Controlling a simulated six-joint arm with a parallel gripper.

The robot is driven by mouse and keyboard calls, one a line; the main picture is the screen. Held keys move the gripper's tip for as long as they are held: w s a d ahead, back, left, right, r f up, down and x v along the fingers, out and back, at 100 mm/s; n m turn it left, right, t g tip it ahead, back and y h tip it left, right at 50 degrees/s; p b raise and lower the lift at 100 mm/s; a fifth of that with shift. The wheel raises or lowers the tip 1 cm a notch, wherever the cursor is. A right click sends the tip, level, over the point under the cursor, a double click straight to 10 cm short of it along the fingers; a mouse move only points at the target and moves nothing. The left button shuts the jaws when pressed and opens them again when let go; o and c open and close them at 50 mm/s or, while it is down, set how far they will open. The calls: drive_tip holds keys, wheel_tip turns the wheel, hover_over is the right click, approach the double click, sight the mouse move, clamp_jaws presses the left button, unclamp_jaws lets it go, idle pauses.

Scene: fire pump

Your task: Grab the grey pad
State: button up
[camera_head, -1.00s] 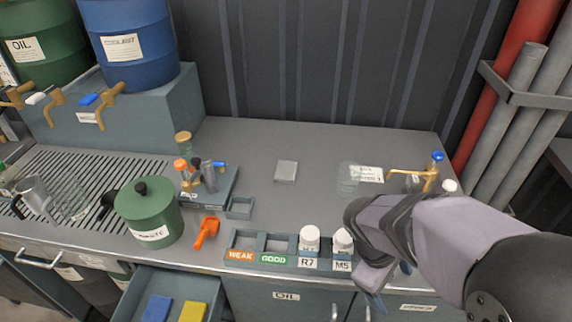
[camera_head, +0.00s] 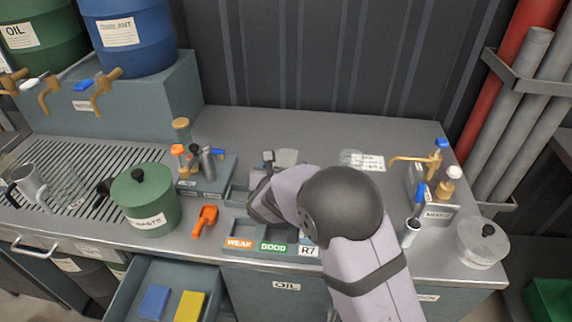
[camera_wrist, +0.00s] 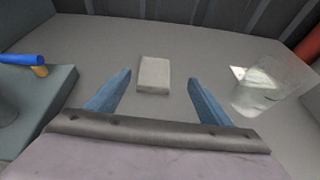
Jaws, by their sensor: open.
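The grey pad (camera_wrist: 153,75) is a small, light grey block lying flat on the grey worktop. In the wrist view it sits just beyond my open fingers, roughly between their lines and a little left of centre. My gripper (camera_wrist: 158,92) is open and empty, with its two blue fingers apart on either side of the view. In the head view the pad (camera_head: 287,157) shows at the middle of the worktop, partly hidden behind my wrist. My fingertips are mostly hidden there by my arm.
A clear glass vessel (camera_wrist: 270,88) stands right of the pad. A rack with bottles and a blue-tipped item (camera_head: 207,172) stands to the left. A labelled tray (camera_head: 240,232) lies in front, partly under my arm. The worktop behind the pad is clear.

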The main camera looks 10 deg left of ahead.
sight(286, 157)
drive_tip(key=shift+a+f+n+y, duration=0.2)
drive_tip(key=shift+a+n+y, duration=0.1)
drive_tip(key=shift+a, duration=0.25)
drive_tip(key=shift+p+x, duration=0.35)
drive_tip(key=shift+x, duration=0.8)
drive_tip(key=shift+w+d, duration=0.1)
drive_tip(key=shift+w, duration=0.25)
drive_tip(key=shift+p+x, duration=1.05)
drive_tip(key=shift+x, duration=1.2)
drive_tip(key=shift+s+d+f, duration=0.1)
drive_tip(key=c, duration=1.1)
